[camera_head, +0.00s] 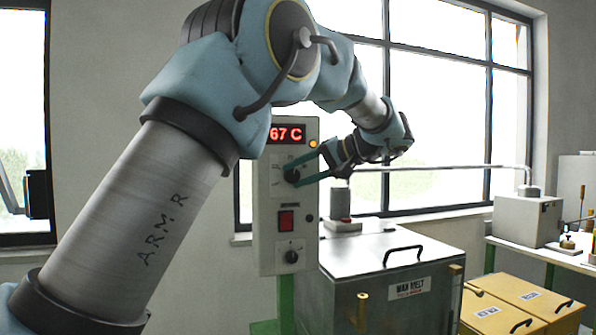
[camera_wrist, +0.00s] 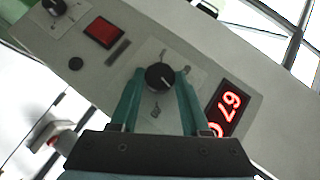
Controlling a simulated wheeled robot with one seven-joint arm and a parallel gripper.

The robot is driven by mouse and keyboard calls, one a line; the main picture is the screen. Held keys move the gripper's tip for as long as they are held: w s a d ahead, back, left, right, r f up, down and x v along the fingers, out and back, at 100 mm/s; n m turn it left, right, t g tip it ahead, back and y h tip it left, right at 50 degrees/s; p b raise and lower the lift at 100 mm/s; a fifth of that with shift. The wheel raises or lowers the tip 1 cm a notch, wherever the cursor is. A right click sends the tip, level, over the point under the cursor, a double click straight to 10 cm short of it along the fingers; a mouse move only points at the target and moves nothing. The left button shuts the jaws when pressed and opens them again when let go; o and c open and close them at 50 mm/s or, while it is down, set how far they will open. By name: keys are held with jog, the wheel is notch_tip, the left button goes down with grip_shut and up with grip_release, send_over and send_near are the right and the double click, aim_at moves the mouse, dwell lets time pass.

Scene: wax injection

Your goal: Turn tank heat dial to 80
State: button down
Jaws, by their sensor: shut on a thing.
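The control box (camera_head: 266,237) stands upright with a red display (camera_head: 287,134) reading 67 C. Below the display is a black dial (camera_head: 292,175). In the wrist view the dial (camera_wrist: 159,76) sits on a light plate with small markings, too small to read. My gripper (camera_head: 297,171) reaches in from the right, and its green fingers are shut on the dial's sides. The fingers also show in the wrist view, one on each side of the dial. The display (camera_wrist: 228,108) there is tilted and partly hidden by my gripper.
A red switch (camera_head: 286,221) and a second black knob (camera_head: 291,256) are lower on the box. A metal wax melt tank (camera_head: 378,262) with a lid handle stands to the right. Yellow boxes (camera_head: 520,297) and a table with a grey machine (camera_head: 527,221) are farther right.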

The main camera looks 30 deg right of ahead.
jog(key=m+t+y, duration=0.1)
jog(key=m+y, duration=0.1)
jog(key=y, duration=0.1)
jog(key=shift+d+f+m+t, duration=0.15)
jog(key=shift+f+m+t, duration=0.15)
jog(key=shift+f+t, duration=0.1)
jog(key=shift+f+m+t+y+b, duration=0.1)
jog(key=shift+m+t+y+b, duration=0.55)
jog(key=shift+m+t, duration=0.65)
jog(key=shift+m, duration=0.3)
jog(key=shift+c, duration=1.9)
grip_release()
jog(key=shift+s, duration=0.1)
jog(key=b+v, duration=0.3)
jog(key=v, duration=0.7)
jog(key=shift+s+d+f, duration=0.15)
jog(key=shift+d+f, duration=0.05)
